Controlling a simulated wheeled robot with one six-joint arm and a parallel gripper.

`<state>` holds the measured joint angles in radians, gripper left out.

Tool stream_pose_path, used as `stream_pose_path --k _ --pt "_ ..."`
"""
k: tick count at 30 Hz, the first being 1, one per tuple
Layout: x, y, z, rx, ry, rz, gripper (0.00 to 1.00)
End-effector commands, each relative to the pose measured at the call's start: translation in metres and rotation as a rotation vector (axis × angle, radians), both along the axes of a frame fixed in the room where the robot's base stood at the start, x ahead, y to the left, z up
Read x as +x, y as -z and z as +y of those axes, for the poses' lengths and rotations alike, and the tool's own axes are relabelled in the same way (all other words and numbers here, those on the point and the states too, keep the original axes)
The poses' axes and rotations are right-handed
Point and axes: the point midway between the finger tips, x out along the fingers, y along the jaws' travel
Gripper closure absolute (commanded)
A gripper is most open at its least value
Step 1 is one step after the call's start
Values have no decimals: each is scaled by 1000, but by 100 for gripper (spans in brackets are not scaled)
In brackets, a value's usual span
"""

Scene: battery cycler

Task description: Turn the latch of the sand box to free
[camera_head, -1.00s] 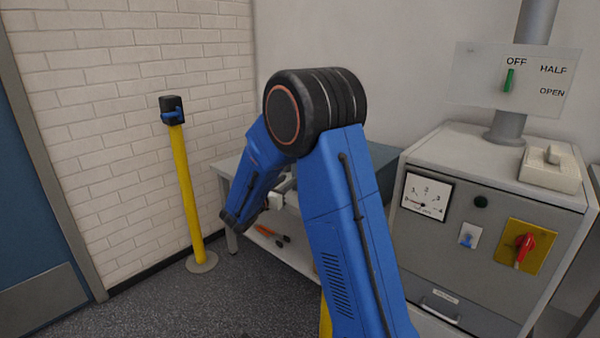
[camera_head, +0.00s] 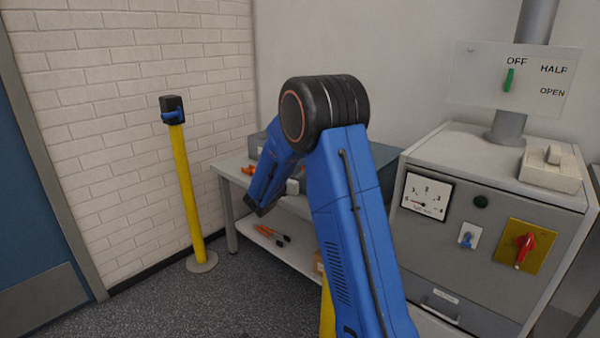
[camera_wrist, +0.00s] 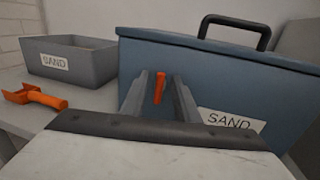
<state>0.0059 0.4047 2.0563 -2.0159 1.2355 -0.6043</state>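The sand box (camera_wrist: 232,72) is a blue-grey chest with a lid, a black handle on top and a white SAND label on its front. Part of it shows behind my arm in the head view (camera_head: 384,168). Its latch (camera_wrist: 159,88) is a small upright orange bar on the front face, left of the label. My gripper (camera_wrist: 160,78) points at the box front, with its two grey fingers apart on either side of the latch as seen. Nothing is held between them. Whether the fingers touch the box or latch, I cannot tell.
A grey open SAND tray (camera_wrist: 70,62) and an orange scoop (camera_wrist: 36,97) are on the bench left of the box. A yellow post (camera_head: 187,190) stands left of the bench. A grey cabinet (camera_head: 470,225) with a gauge and red switch stands to the right.

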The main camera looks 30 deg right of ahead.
Motion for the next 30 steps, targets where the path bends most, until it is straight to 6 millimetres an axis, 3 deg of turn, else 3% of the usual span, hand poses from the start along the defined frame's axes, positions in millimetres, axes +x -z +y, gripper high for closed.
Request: stream_pose_path --k 2,5,19,30 --pt "0 0 0 0 0 0 76" --pt "0 0 0 0 0 0 100" --pt "2 -1 2 -19 -4 53 100" --pt "6 -2 4 -114 -6 312 100"
